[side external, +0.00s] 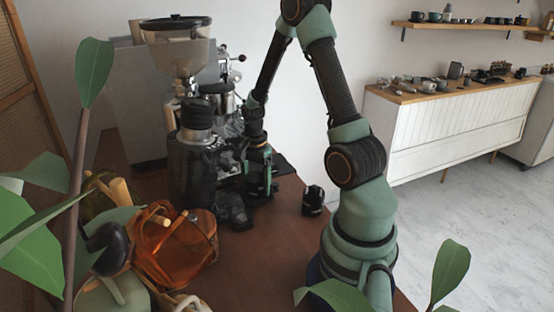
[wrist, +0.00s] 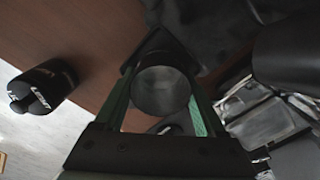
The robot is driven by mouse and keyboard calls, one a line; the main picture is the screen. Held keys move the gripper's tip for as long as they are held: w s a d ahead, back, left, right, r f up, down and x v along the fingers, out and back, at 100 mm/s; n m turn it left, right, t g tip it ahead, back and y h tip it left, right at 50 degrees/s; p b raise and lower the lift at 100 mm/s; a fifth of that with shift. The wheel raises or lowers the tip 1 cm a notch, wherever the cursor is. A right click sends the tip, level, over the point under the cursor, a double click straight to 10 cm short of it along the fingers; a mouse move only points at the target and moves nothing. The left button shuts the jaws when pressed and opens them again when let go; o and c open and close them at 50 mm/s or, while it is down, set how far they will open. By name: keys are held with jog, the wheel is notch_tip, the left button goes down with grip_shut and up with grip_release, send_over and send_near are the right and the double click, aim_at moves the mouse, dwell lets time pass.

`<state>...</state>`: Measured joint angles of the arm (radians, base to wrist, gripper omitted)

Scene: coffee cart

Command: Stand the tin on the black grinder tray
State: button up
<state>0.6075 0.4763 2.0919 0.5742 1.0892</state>
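The tin, a dark cylinder with a round grey face (wrist: 160,92), is between the green fingers of my gripper (wrist: 162,84) in the wrist view. The fingers lie close against both its sides and look shut on it. In the side view my gripper (side external: 261,182) points down beside the grinder (side external: 193,165), and the tin is hard to pick out among the dark parts there. A flat black surface (side external: 283,165), perhaps the tray, shows just behind my gripper. Whether the tin touches it is hidden.
A black container with white marks (side external: 313,201) stands on the brown table to the right; it also shows in the wrist view (wrist: 42,87). An orange glass vessel (side external: 175,245) and plant leaves (side external: 95,72) are at front left. Bare table (side external: 265,255) lies in front.

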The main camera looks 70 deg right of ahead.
notch_tip(320, 180, up, 12)
jog(key=shift+r, duration=0.2)
dwell(0.4)
jog(key=w+a+r+n+t+h, duration=0.1)
jog(key=w+a+r+n+t, duration=0.1)
jog(key=r, duration=0.7)
jog(key=w+a+r+n+t+h, duration=0.1)
jog(key=w+a+r+n+t, duration=0.1)
jog(key=r, duration=0.7)
jog(key=a+n, duration=0.1)
jog(key=a, duration=0.1)
jog(key=a+n, duration=0.1)
jog(key=n, duration=0.1)
jog(key=a+n+t, duration=0.1)
jog(key=a, duration=0.1)
jog(key=shift+s+a+f, duration=0.15)
jog(key=shift+s+a, duration=0.15)
jog(key=s+a+f+n+y, duration=0.2)
jog(key=s+a+f+n, duration=0.2)
jog(key=a+f+n, duration=0.4)
jog(key=a+n, duration=0.3)
jog(key=shift+s+t, duration=0.3)
jog(key=shift+s, duration=0.05)
jog(key=shift+r, duration=0.1)
jog(key=shift+c, duration=0.3)
